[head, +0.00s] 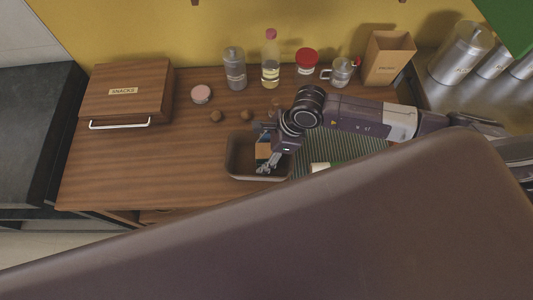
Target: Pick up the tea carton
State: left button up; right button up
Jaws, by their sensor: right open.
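My right gripper (267,166) reaches down into a dark open bin (236,172) on the wooden counter. It is open. A small box with an orange-brown face and dark parts (263,151) is in the bin, right at the gripper and partly hidden by it. It may be the tea carton, but no label is readable. I cannot tell whether the fingers touch it. A pale and green item (320,167) lies on the striped mat (345,147) to the right, partly hidden by the large brown shape in front. My left gripper is not in view.
Brown balls (216,116) lie behind the bin. Steel canisters (459,55) stand right.

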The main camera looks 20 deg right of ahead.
jog(key=shift+x, duration=1.5)
jog(key=c, duration=1.3)
jog(key=shift+r, duration=0.15)
